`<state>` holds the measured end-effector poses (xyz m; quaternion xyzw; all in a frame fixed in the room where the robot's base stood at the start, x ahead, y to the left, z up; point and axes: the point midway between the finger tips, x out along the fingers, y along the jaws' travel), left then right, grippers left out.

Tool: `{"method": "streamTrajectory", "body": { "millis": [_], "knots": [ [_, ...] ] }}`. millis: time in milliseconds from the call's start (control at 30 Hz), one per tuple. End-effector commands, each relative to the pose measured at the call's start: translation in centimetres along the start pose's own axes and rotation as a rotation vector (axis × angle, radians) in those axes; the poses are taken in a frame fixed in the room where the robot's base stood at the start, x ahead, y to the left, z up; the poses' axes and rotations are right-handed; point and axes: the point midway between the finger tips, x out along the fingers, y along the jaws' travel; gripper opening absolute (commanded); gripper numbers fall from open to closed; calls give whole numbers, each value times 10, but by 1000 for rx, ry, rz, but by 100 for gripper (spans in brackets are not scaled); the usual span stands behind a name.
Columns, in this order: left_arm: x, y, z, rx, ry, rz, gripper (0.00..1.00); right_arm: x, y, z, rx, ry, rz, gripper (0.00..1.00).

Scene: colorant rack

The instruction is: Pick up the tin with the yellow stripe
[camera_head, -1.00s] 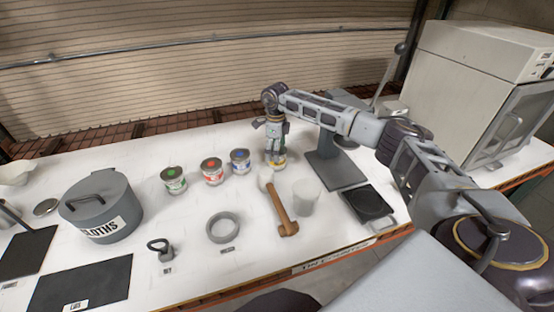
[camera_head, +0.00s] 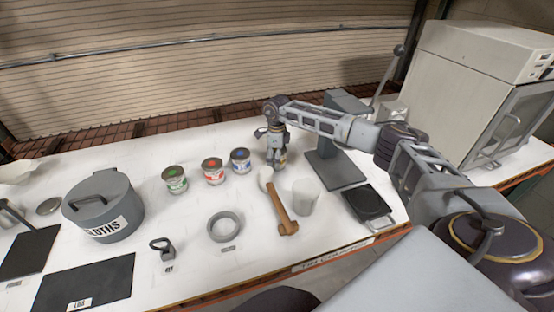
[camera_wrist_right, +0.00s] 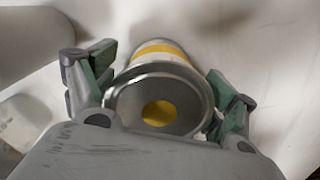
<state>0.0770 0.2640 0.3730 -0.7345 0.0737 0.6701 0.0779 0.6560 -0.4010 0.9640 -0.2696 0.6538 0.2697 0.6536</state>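The tin with the yellow stripe shows in the right wrist view (camera_wrist_right: 160,98), with a yellow dot on its grey lid and a yellow band on its side. My right gripper (camera_head: 277,164) is lowered over it at the right end of the tin row. In the wrist view my right gripper's green-padded fingers (camera_wrist_right: 165,85) stand on both sides of the tin. They look open, with a small gap at the left; contact at the right is unclear. In the head view the gripper hides most of the tin. My left gripper is not in view.
Tins with green (camera_head: 175,180), red (camera_head: 213,171) and blue (camera_head: 240,161) marks stand left of the gripper. A mallet (camera_head: 280,210) and a white cup (camera_head: 305,197) are in front. A grey stand (camera_head: 338,171) is close on the right.

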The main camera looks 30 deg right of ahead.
Motion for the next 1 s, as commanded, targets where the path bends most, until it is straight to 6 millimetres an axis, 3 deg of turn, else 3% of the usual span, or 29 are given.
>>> {"method": "streamTrajectory", "body": {
  "millis": [67,467,1000],
  "knots": [
    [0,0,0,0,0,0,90,0,0,0,0,0,0,69],
    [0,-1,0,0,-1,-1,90,0,0,0,0,0,0,18],
    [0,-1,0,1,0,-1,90,-1,0,0,0,0,0,17]
  ]
}}
